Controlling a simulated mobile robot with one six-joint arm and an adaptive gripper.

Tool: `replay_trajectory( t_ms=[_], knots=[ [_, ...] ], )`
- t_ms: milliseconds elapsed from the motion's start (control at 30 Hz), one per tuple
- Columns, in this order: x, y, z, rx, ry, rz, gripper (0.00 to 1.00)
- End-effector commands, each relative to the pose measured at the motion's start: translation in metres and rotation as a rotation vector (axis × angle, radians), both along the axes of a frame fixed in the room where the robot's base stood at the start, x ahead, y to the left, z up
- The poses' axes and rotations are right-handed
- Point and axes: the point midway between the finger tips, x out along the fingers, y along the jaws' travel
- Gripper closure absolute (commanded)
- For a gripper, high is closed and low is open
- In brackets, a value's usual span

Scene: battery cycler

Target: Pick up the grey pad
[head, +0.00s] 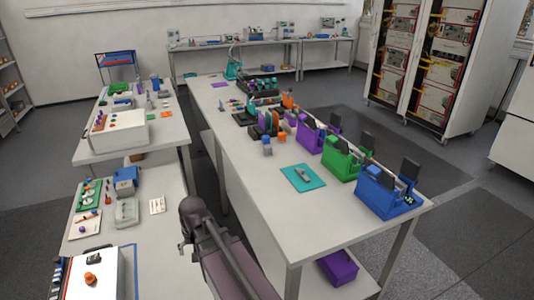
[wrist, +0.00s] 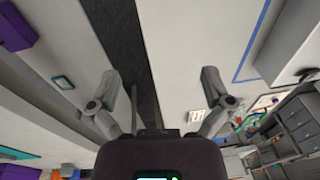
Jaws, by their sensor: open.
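A small grey piece (head: 303,174), which looks like the grey pad, lies on a flat teal mat (head: 291,183) on the long middle table. A small teal-edged square with a pale centre (wrist: 62,82) shows at the left of the wrist view; I cannot make out the grey piece there. My gripper (wrist: 160,78) is open in the wrist view, its two fingers wide apart with nothing between them. It is well away from the teal square. In the head view my arm hides the gripper's end.
Blue (head: 388,198), green (head: 341,164) and purple (head: 310,137) holders stand right of the mat. Small orange and blue pieces (head: 267,145) stand behind it. A gap with dark floor separates the middle table from the left benches. A white box (head: 92,276) stands at the lower left.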

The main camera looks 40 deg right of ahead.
Motion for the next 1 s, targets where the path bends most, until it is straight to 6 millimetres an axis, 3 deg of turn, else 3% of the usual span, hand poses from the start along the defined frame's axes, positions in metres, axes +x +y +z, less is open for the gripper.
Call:
replay_trajectory(
  t_ms=[33, 100, 267, 467, 767, 1000],
  knots=[
    [0.021, -0.010, -0.005, 0.026, -0.023, -0.082, 0.00],
    [0.045, -0.024, -0.007, 0.071, -0.060, -0.211, 0.00],
    [0.100, -0.065, -0.009, 0.200, -0.142, -0.538, 0.00],
    [0.164, -0.130, -0.008, 0.394, -0.229, -0.949, 0.00],
    [0.239, -0.258, 0.002, 0.757, -0.326, -1.548, 0.00],
    [0.275, -0.382, 0.014, 1.126, -0.370, -1.989, 0.00]
  ],
)
